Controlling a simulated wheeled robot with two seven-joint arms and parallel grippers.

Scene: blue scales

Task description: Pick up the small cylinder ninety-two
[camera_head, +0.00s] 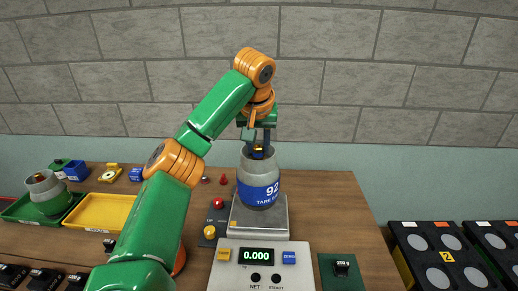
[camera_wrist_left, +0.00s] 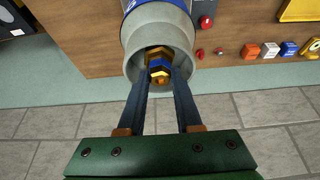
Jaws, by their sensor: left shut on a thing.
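The small cylinder ninety-two (camera_head: 260,190) is grey with a blue band marked 92. It is upright over the plate of the scale (camera_head: 270,222); I cannot tell whether its base touches the plate. The scale's display (camera_head: 257,255) reads 0.000. My left gripper (camera_head: 257,150) comes down from above into the cylinder's open collar. In the left wrist view the gripper (camera_wrist_left: 159,80) is shut on the brass and blue valve (camera_wrist_left: 159,58) inside the grey collar (camera_wrist_left: 133,65). My right gripper is not in view.
Another grey cylinder (camera_head: 44,186) with a green band stands in a green tray (camera_head: 15,212) at the left, beside a yellow tray (camera_head: 98,212). A red and orange button box (camera_head: 209,231) is left of the scale. A 200 g weight (camera_head: 342,268) lies at right. Black racks (camera_head: 440,250) stand beyond.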

